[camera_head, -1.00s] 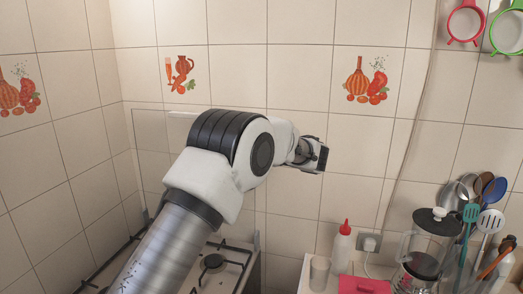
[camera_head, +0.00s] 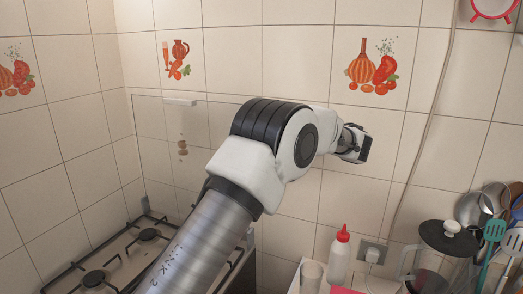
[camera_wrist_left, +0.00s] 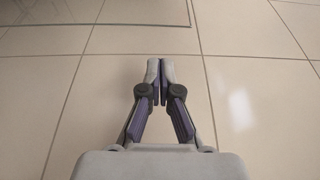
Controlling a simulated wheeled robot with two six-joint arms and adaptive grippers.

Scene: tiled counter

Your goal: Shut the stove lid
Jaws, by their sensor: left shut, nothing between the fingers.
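The stove lid is a clear glass panel (camera_head: 155,150) standing upright behind the stove (camera_head: 130,255), close to the tiled wall. A pale handle (camera_head: 180,101) sits on its top edge. My left arm covers the lid's right part. My left gripper shows in the left wrist view (camera_wrist_left: 161,65), shut and empty, with wall tiles beyond its fingertips. A dark-edged panel, seemingly the lid (camera_wrist_left: 110,12), shows at the top left there, apart from the fingers. In the head view, the arm's end is to the right of the lid; the fingertips are not clearly visible. My right gripper is out of view.
Burners (camera_head: 94,279) and grates fill the stove top. At the right are a white bottle with a red cap (camera_head: 339,254), a cup (camera_head: 311,275), a French press (camera_head: 440,245) and several utensils (camera_head: 492,230). A wall socket (camera_head: 372,254) is behind them.

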